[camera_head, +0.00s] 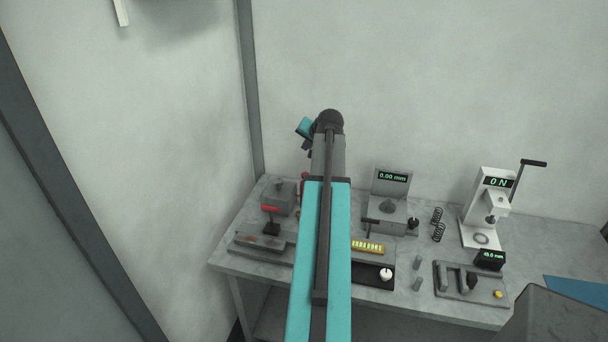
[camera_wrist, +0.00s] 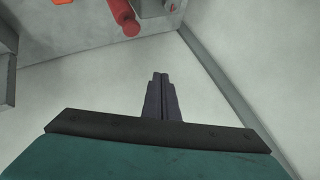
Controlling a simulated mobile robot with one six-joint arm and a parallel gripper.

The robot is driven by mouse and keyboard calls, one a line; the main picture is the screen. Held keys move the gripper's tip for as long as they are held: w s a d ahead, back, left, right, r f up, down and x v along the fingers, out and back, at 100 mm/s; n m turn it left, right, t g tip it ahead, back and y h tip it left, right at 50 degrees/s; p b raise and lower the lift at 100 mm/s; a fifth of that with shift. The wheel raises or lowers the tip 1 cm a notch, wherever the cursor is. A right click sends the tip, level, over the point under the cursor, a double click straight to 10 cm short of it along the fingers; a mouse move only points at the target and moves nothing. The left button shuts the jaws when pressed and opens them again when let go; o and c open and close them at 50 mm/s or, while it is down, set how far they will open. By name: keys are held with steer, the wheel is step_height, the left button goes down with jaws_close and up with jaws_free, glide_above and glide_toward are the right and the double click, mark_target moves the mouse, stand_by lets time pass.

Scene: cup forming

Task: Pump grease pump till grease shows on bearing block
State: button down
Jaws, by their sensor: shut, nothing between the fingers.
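My gripper (camera_wrist: 160,78) is in the wrist view with its two dark fingers together and nothing between them. It points at bare pale surface. A red cylinder (camera_wrist: 124,18), perhaps part of the grease pump, is at the top of the wrist view, apart from the fingertips. A small red part (camera_head: 304,184) shows beside my arm in the head view, mostly hidden by it. A grey block (camera_head: 280,198), possibly the bearing block, stands at the bench's left end. I cannot make out grease on it. The fingertips are not clear in the head view.
The grey bench (camera_head: 450,306) runs along the wall. A red-topped lever (camera_head: 271,210) stands on its left end. A 0.00 mm gauge (camera_head: 391,182), springs (camera_head: 438,225) and a white press (camera_head: 488,208) stand to the right. My arm hides the bench's left-middle part.

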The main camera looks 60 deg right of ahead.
steer(key=shift+f, duration=0.2)
steer(key=shift+f+b, duration=2.35)
steer(key=shift+f, duration=1.85)
steer(key=shift+f, duration=0.15)
steer(key=shift+f+b, duration=0.3)
